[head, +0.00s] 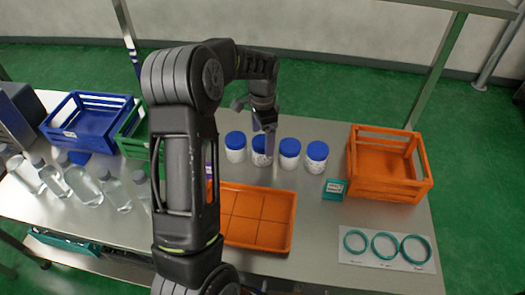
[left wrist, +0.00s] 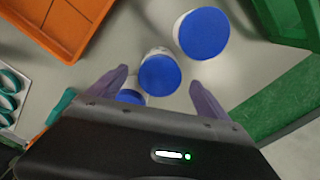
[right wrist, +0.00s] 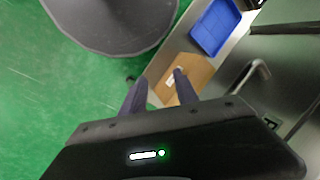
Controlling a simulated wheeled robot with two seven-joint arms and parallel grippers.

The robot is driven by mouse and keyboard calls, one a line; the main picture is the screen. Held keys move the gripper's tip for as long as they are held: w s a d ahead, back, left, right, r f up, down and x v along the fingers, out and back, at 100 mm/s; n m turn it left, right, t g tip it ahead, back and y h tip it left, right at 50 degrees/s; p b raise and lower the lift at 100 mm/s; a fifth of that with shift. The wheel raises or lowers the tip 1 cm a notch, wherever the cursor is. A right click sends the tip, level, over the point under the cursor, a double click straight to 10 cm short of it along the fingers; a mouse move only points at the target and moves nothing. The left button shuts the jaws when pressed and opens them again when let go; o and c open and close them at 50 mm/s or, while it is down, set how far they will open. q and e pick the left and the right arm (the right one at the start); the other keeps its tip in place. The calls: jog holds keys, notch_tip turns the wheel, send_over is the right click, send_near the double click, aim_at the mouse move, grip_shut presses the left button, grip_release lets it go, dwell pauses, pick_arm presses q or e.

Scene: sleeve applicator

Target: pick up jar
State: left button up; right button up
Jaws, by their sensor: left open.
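Several white jars with blue lids stand in a row on the table: the leftmost (head: 235,148), the second (head: 258,159), the third (head: 289,154) and the rightmost (head: 316,157). My left gripper (head: 265,127) is open and points down at the second jar, covering part of its lid in the head view. In the left wrist view, a blue-lidded jar (left wrist: 160,73) shows between the open fingers, with another jar (left wrist: 203,33) beyond them and a third lid (left wrist: 130,96) partly hidden by the gripper. My right gripper (right wrist: 158,77) is open and empty, away from the jars.
An orange tray (head: 290,237) lies in front of the jars. An orange crate (head: 390,190) and a teal box (head: 335,189) are to their right, and teal rings (head: 385,246) in front of that crate. Clear bottles (head: 82,185), a blue crate (head: 88,123) and a green crate (head: 133,142) stand left.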

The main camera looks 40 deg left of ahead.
pick_arm(q)
jog(key=shift+f+b, duration=0.3)
jog(key=shift+f, duration=0.65)
notch_tip(320, 180, down, 5)
jog(key=b, duration=0.3)
jog(key=shift+f, duration=0.15)
jog(key=shift+c, duration=0.4)
jog(key=c, duration=1.6)
jog(key=shift+c, duration=0.2)
jog(key=shift+r, duration=0.2)
